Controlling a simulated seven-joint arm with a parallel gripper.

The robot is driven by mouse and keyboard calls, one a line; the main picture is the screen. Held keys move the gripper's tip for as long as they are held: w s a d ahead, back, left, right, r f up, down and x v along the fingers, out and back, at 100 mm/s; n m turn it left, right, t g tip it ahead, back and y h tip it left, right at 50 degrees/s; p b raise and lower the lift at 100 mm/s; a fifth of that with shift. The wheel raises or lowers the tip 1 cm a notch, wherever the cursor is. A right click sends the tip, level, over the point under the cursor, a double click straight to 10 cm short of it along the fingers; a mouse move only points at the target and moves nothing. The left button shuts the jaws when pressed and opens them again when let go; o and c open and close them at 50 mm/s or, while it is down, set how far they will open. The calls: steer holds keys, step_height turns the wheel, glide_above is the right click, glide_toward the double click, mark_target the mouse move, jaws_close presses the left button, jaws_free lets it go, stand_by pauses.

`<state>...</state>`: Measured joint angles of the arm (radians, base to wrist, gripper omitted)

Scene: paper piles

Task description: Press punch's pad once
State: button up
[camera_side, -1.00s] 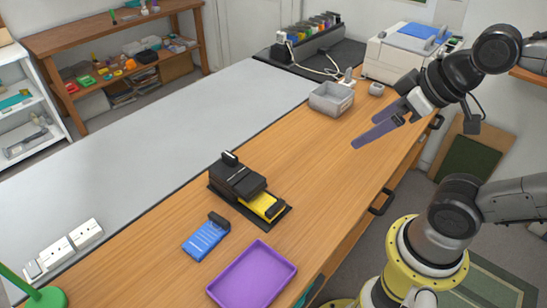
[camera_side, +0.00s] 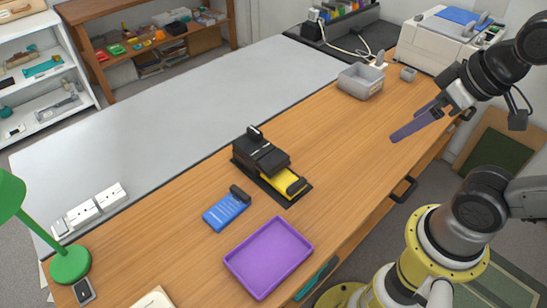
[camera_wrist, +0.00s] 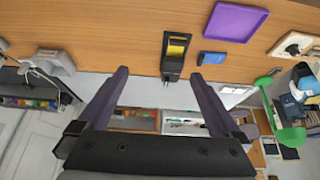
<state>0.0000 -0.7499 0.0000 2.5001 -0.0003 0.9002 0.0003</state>
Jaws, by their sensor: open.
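The punch (camera_side: 262,158), a dark block on a black base plate, stands on the wooden table in the side view. A yellow part (camera_side: 284,182) shows at its front end; I cannot tell whether this is its pad. In the wrist view the punch (camera_wrist: 171,68) is near the top centre, with its yellow part (camera_wrist: 177,46) above the dark body. My gripper (camera_side: 408,124) is open and empty, above the table to the right of the punch and well apart from it. Its two fingers (camera_wrist: 160,75) are spread wide in the wrist view.
A blue pad with a black clip (camera_side: 227,210) and a purple tray (camera_side: 268,257) lie close to the punch. A grey bin (camera_side: 361,81) stands toward the back and a green lamp (camera_side: 70,263) at the left. The wood between punch and bin is clear.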

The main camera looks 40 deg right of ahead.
jaws_close()
stand_by(0.3)
stand_by(1.2)
